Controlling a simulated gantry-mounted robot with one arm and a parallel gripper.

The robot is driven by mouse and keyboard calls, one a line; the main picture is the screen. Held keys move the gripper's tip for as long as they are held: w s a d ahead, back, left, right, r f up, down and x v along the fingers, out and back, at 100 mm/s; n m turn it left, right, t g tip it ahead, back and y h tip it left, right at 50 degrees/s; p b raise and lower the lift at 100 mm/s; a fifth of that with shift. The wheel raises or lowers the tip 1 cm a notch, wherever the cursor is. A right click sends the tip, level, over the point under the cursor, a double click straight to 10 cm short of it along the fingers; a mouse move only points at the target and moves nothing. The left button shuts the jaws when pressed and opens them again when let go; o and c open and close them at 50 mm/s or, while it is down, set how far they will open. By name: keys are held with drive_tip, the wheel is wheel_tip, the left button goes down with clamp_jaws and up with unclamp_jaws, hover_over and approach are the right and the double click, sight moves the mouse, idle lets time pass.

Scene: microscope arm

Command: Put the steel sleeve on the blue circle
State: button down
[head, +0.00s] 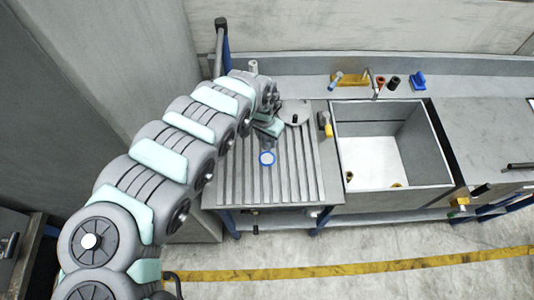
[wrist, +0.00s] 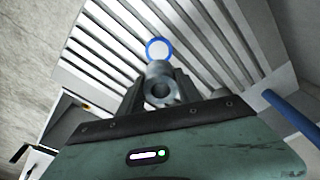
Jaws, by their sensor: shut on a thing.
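The steel sleeve (wrist: 159,70) is a grey hollow cylinder, held between the two fingers of my gripper (wrist: 160,88) in the wrist view. Its open end faces the camera. The blue circle (wrist: 158,50) is a blue ring with a white middle, just past the sleeve's far end in that view. In the head view the blue circle (head: 267,158) lies on the ribbed drainboard, just in front of my gripper (head: 267,134). The sleeve is hard to make out there. Its height above the board cannot be told.
The ribbed drainboard (head: 235,180) is mostly clear around the circle. A sink basin (head: 375,165) opens to the right. A yellow-and-grey item (head: 326,125) stands at the sink's left edge. A blue holder (head: 417,80) and small cylinders (head: 393,83) stand on the back ledge.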

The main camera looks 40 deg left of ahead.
wheel_tip(320, 180, down, 8)
drive_tip(key=shift+r, duration=0.1)
drive_tip(key=shift+w+f, duration=0.15)
drive_tip(key=shift+f, duration=0.8)
drive_tip(key=shift+a+f, duration=0.1)
drive_tip(key=shift+f, duration=0.4)
drive_tip(key=shift+f, duration=0.1)
drive_tip(key=shift+f, duration=0.15)
drive_tip(key=c, duration=0.8)
unclamp_jaws()
